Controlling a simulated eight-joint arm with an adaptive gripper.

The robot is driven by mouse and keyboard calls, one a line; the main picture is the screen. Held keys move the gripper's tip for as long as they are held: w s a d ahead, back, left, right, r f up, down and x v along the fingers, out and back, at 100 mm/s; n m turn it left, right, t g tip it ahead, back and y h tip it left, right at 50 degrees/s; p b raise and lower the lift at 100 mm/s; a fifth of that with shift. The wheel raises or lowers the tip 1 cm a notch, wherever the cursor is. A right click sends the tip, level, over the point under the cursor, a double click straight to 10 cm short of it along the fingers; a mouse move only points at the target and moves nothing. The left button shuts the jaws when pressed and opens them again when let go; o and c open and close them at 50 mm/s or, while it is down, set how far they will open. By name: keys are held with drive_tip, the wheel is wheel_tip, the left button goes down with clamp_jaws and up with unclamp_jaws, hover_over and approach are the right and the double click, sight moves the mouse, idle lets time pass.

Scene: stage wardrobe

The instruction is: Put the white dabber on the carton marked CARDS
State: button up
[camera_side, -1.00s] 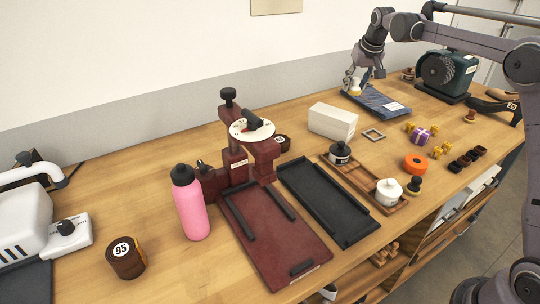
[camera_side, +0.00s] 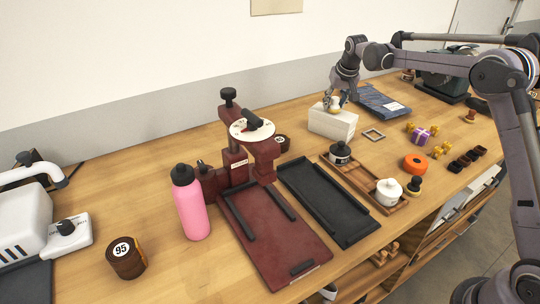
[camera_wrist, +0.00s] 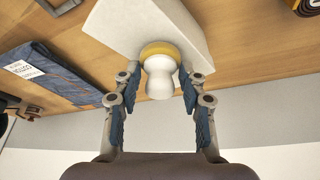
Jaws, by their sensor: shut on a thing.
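The white dabber (camera_wrist: 159,77) has a white knobbed handle and a yellow-tan pad. My gripper (camera_wrist: 160,84) is shut on its handle, with a finger on each side in the wrist view. In the side view my gripper (camera_side: 335,98) and the dabber (camera_side: 333,104) are at the top of the white carton (camera_side: 332,123), over its upper face. The carton also fills the area behind the dabber in the wrist view (camera_wrist: 125,25). I cannot tell whether the pad touches the carton. No marking on the carton is readable.
Folded dark blue cloth (camera_side: 380,102) with a white tag lies just behind and right of the carton. A small grey frame (camera_side: 374,135) lies to its right. A wooden tray (camera_side: 365,180) with two jars and a maroon press (camera_side: 245,160) stand nearer. A pink bottle (camera_side: 190,205) stands at left.

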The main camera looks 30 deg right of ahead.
drive_tip(key=shift+f, duration=0.15)
drive_tip(key=o, duration=0.9)
drive_tip(key=shift+o, duration=0.2)
drive_tip(key=v, duration=1.1)
drive_tip(key=s+a+r+n, duration=0.1)
drive_tip(key=s+a+r, duration=0.2)
drive_tip(key=s+a, duration=0.3)
drive_tip(key=s+a+f+n+t, duration=0.1)
drive_tip(key=s+a+f, duration=0.1)
drive_tip(key=s, duration=0.6)
drive_tip(key=s+a+f+n+t+y, duration=0.1)
drive_tip(key=s+a+f, duration=0.2)
drive_tip(key=s, duration=0.6)
drive_tip(key=s+a+f+n+t, duration=0.1)
drive_tip(key=s+a+f, duration=0.2)
drive_tip(key=s, duration=0.6)
wheel_tip(320, 180, down, 2)
drive_tip(key=shift+a+f+y, duration=0.15)
drive_tip(key=shift+f+y, duration=0.05)
drive_tip(key=shift+y, duration=0.2)
drive_tip(key=shift+w, duration=0.1)
